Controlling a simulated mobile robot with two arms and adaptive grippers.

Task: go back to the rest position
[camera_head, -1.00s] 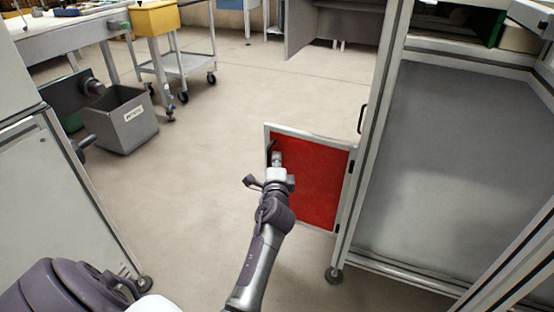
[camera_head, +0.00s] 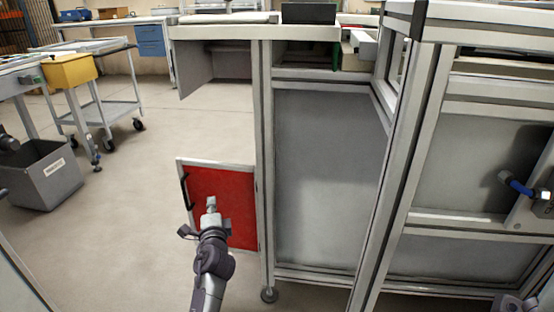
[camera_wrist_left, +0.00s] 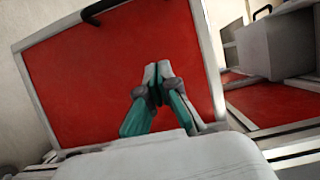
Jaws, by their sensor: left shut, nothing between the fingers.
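My left gripper (camera_head: 211,203) is in front of the red door panel (camera_head: 225,190), which has a pale metal frame and a black handle at its left side. In the left wrist view, the fingers (camera_wrist_left: 157,72) are together and empty, pointing toward the red panel (camera_wrist_left: 80,75). A gap or contact between fingertips and panel cannot be told. The door stands open, swung out from the cabinet post. My right gripper is not in view.
A metal-framed cabinet (camera_head: 325,175) with grey panels fills the middle and right. A grey bin (camera_head: 45,178) and a wheeled cart (camera_head: 105,110) stand at the left. Open floor (camera_head: 120,215) lies left of the door.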

